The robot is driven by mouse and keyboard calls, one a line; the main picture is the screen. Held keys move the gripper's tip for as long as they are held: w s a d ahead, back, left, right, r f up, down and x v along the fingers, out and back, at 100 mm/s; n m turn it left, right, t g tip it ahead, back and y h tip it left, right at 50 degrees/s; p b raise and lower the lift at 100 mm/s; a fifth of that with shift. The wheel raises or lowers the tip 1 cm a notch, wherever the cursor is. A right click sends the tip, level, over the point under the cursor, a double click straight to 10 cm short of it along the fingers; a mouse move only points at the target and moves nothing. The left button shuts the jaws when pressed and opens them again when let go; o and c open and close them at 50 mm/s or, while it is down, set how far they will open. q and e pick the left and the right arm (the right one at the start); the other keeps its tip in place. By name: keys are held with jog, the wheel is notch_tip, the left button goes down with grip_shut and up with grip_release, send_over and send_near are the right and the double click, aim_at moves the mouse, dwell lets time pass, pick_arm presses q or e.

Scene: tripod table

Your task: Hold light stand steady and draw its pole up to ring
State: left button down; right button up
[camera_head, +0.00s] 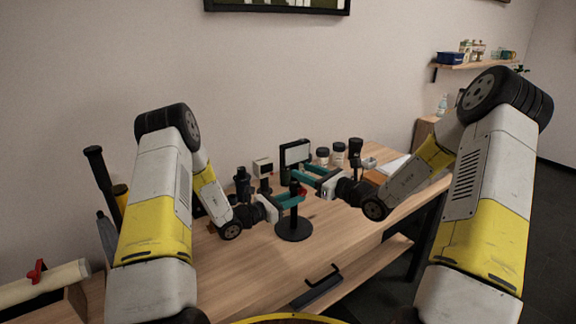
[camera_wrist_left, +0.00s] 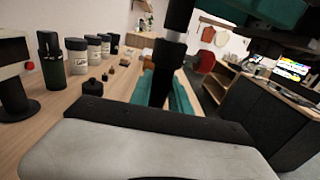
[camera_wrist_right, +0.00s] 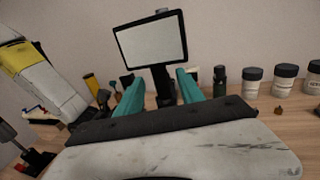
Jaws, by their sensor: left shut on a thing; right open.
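The light stand has a round black base (camera_head: 294,230) on the table, an upright black pole and a white-faced lamp panel (camera_head: 296,152) on top. My left gripper (camera_head: 292,199) is shut on the stand's lower black post, beside a small red part. The left wrist view shows the pole (camera_wrist_left: 177,50) upright between the teal fingers, with a pale band (camera_wrist_left: 174,36) on it. My right gripper (camera_head: 309,174) is open just below the panel, higher than the left one. In the right wrist view its fingers stand on either side of the panel's stem (camera_wrist_right: 162,86), apart from it as far as I can tell.
Several dark-lidded jars (camera_wrist_right: 285,80) and dark bottles stand behind on the wooden table (camera_head: 262,268). The table's front is mostly clear. A wall shelf (camera_head: 478,65) is far right.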

jog(key=x, duration=0.7)
jog(key=shift+w+a, duration=0.15)
grip_shut()
dwell(1.2)
